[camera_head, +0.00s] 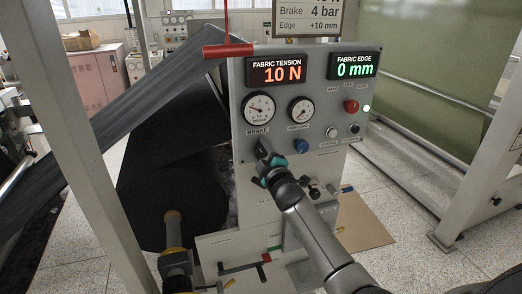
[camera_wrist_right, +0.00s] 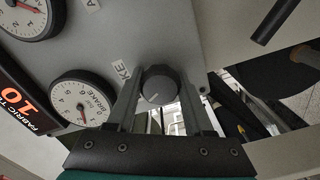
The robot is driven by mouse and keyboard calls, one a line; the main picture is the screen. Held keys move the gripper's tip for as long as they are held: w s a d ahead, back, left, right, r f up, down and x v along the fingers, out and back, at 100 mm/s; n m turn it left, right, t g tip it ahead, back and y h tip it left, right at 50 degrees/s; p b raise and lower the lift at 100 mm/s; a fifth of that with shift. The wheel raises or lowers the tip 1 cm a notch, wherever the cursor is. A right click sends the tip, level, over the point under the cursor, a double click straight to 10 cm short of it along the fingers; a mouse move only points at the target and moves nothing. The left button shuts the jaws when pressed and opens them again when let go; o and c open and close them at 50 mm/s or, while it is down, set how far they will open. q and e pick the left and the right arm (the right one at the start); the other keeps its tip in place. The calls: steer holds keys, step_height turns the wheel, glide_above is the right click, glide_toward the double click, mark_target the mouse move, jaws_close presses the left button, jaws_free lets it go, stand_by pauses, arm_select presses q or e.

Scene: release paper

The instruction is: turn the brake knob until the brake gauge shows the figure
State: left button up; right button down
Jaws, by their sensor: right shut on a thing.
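The brake knob (camera_wrist_right: 158,84) is dark and round with a pale pointer line. In the wrist view it sits between the two fingers of my right gripper (camera_wrist_right: 161,100), which is shut on it. In the head view my right gripper (camera_head: 264,157) is at the panel, just below the brake gauge (camera_head: 258,109), and hides the knob. The brake gauge also shows in the wrist view (camera_wrist_right: 82,104), a white dial with a thin needle; I cannot read its value exactly. The sign (camera_head: 308,15) says Brake 4 bar. My left gripper is not in view.
A second gauge (camera_head: 301,110), a blue knob (camera_head: 301,146) and a red button (camera_head: 351,106) are close by on the grey panel (camera_head: 241,165). The displays read 10 N (camera_head: 277,73) and 0 mm (camera_head: 355,68). A dark fabric roll (camera_head: 150,195) stands left of the panel.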

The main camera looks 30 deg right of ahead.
steer(key=shift+m, duration=1.1)
steer(key=shift+c, duration=1.4)
jaws_free()
steer(key=shift+s, duration=0.1)
steer(key=v, duration=1.5)
